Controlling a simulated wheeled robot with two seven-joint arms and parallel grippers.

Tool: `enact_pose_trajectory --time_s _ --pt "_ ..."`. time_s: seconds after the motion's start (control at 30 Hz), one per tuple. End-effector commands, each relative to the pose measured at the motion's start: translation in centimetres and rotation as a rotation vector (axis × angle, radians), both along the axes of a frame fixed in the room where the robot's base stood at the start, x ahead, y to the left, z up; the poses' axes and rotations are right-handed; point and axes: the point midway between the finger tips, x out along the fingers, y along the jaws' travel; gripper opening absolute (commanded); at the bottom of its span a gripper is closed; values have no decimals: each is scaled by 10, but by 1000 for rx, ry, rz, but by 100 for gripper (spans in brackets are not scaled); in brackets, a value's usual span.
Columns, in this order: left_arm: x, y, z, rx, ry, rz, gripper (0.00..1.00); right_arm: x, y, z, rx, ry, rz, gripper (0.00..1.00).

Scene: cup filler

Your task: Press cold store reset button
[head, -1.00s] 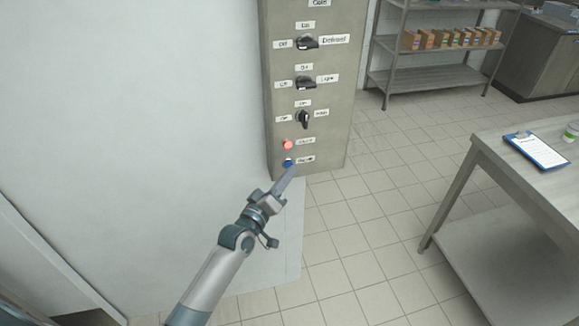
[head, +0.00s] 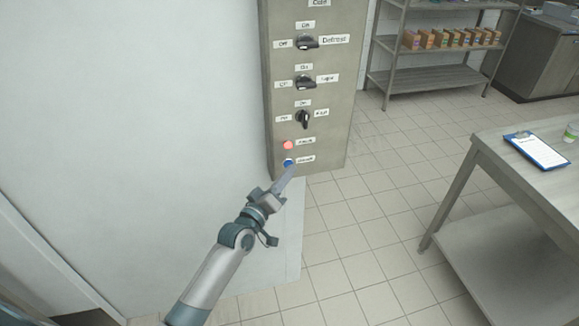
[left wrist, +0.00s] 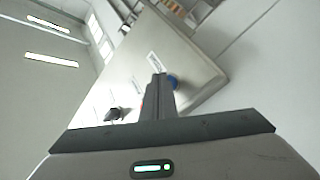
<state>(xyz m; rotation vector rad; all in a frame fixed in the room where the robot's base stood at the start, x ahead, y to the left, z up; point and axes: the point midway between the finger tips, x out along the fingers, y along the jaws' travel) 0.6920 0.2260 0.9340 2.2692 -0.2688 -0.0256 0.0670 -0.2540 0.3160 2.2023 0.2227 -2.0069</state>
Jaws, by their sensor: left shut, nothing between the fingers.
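A grey control panel (head: 338,100) headed "Cold" stands at the end of the white wall. Near its bottom is a blue button (head: 288,162) with a small label beside it, below a lit red button or lamp (head: 288,145). My left gripper (head: 291,168) is shut and empty, its tips at the lower edge of the blue button in the head view. In the left wrist view, the blue button (left wrist: 173,82) shows just beside my shut fingertips (left wrist: 159,78). I cannot tell whether they touch it. My right gripper is not in view.
Three black rotary knobs, the lowest one (head: 304,119) upright, sit above the buttons. A metal table (head: 500,165) with a clipboard (head: 536,149) stands at the right. Shelving with small boxes (head: 452,39) is at the back. Tiled floor between is clear.

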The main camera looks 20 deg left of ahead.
Motion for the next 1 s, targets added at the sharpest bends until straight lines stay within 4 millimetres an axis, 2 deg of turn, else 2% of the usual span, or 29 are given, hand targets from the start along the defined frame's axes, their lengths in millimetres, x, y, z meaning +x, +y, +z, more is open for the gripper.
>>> enact_pose_trajectory --time_s 1.0 --pt "-13 -9 1 0 -1 1 0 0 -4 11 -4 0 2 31"
